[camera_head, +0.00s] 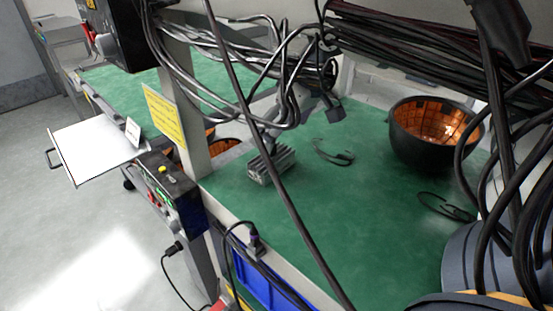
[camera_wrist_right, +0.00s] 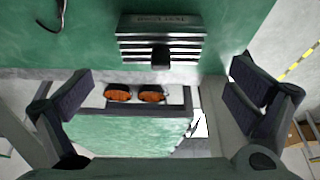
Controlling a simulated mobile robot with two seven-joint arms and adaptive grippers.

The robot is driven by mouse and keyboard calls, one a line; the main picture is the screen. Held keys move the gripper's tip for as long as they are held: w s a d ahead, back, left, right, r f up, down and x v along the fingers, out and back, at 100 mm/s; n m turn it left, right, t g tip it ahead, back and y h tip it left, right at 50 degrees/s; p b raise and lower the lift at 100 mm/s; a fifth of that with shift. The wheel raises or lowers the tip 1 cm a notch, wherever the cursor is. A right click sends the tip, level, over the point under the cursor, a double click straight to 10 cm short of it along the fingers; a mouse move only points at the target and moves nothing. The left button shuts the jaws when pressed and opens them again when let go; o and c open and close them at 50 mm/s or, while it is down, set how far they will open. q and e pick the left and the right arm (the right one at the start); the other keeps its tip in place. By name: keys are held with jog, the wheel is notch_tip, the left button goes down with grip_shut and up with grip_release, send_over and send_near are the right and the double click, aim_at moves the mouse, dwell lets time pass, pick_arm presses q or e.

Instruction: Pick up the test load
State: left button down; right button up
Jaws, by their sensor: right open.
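The test load is a grey metal block with fins (camera_head: 271,165), resting on the green bench top (camera_head: 330,215) near its left edge, in the head view. In the right wrist view the test load (camera_wrist_right: 161,40) lies at the top middle, fins and a dark knob facing the camera. My right gripper (camera_wrist_right: 160,85) is open, its two dark fingers spread wide apart and empty. The test load shows beyond the fingers, not between them. In the head view cables partly hide the grey parts above the test load. My left gripper is not in view.
A black bowl with an orange inside (camera_head: 437,133) stands at the right of the bench. Thick black cables cross the view. A yellow sign (camera_head: 164,115) hangs on a post. A white tray (camera_head: 95,148) juts out at left. A blue bin (camera_head: 265,285) sits below.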

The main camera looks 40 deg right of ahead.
aim_at(272, 157)
jog(key=x, duration=0.4)
jog(key=w+x, duration=0.1)
jog(key=x, duration=0.4)
jog(key=shift+a+r, duration=0.1)
jog(key=shift+r, duration=0.1)
jog(key=c, duration=1.1)
